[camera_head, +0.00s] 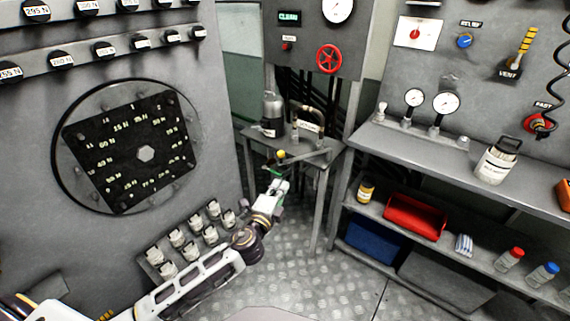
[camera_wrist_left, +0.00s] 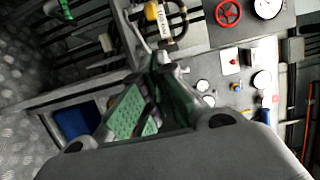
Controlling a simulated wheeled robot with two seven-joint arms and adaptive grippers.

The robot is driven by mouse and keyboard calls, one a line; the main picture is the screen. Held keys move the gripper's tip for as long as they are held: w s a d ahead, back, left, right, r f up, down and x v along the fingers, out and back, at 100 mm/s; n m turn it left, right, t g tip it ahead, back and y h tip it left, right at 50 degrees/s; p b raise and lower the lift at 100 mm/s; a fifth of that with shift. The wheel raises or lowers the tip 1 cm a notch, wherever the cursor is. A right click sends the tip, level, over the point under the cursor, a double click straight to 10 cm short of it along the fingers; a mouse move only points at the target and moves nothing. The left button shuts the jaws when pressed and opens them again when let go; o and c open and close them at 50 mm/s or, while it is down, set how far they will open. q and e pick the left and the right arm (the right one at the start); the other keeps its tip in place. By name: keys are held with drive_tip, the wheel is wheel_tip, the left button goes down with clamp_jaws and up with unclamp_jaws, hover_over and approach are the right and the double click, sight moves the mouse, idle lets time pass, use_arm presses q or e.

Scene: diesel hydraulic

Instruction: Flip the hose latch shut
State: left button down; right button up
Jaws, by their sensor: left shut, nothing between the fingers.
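On the small grey stand in the head view, a short dark hose (camera_head: 319,113) with a brass-coloured end curves over a labelled fitting (camera_head: 307,126). A lever with a yellow knob (camera_head: 281,155) sticks out at the stand's front edge; it seems to be the latch handle, but whether it is open or shut is unclear. My left gripper (camera_head: 276,172) is just below the knob; contact cannot be told. In the left wrist view, its green-padded fingers (camera_wrist_left: 160,62) are shut and empty, pointing towards the hose (camera_wrist_left: 181,28) and a yellow knob (camera_wrist_left: 152,12). My right gripper is not in view.
A red valve wheel (camera_head: 329,59) is on the panel behind. A workbench (camera_head: 400,147) with gauges and a shelf with a red bin (camera_head: 414,217) is at right. Several white-capped fittings are beside my left arm.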

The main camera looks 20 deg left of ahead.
sight(285, 163)
use_arm(q)
drive_tip(key=shift+w, duration=0.2)
drive_tip(key=shift+w+a, duration=0.35)
drive_tip(key=shift+w, duration=1.75)
drive_tip(key=shift+w+a, duration=0.35)
drive_tip(key=shift+w, duration=1.75)
drive_tip(key=shift+w+a, duration=0.35)
drive_tip(key=shift+w, duration=1.75)
drive_tip(key=shift+w+a, duration=0.1)
drive_tip(key=shift+a, duration=0.05)
